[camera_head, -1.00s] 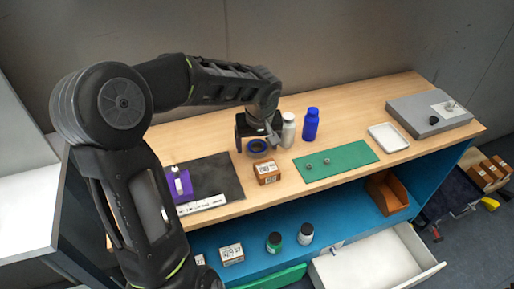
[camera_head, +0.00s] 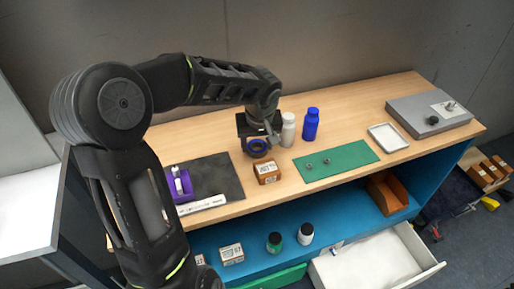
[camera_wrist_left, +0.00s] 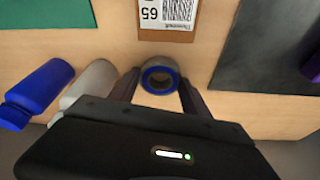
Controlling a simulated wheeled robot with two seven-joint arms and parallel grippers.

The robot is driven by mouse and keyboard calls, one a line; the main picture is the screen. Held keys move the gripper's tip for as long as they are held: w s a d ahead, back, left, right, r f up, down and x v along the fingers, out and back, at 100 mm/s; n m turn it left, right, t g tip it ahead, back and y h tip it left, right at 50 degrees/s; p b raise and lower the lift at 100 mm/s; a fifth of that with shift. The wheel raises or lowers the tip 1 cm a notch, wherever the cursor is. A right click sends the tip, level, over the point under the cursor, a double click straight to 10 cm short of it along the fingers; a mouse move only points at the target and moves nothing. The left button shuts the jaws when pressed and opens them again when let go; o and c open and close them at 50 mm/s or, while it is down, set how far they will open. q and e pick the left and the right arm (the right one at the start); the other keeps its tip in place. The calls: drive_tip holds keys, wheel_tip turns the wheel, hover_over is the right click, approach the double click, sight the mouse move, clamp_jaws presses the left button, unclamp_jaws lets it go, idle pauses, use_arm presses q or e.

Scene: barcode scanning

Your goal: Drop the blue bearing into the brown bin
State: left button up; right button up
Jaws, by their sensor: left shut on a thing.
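The blue bearing (camera_head: 257,154) is a blue ring with a grey outer side. It is at the tabletop, behind a small brown labelled box. My left gripper (camera_head: 257,142) is shut on it; in the left wrist view, the bearing (camera_wrist_left: 160,67) sits between the two dark fingers (camera_wrist_left: 158,92). Whether it touches the tabletop is hard to tell. The brown bin (camera_head: 388,194) is on the blue lower shelf at the right, tilted open toward the front. My right gripper is not in view.
The labelled box (camera_head: 267,172) is just in front of the bearing. A white bottle (camera_head: 288,130) and a blue bottle (camera_head: 311,125) stand right of my gripper. A green mat (camera_head: 345,158) holds small metal parts. A white tray (camera_head: 388,137) and an open drawer (camera_head: 375,265) are at the right.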

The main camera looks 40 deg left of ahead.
sight(257, 147)
use_arm(q)
clamp_jaws()
drive_tip(key=shift+r, duration=0.1)
wheel_tip(257, 147, up, 10)
idle(0.3)
idle(0.5)
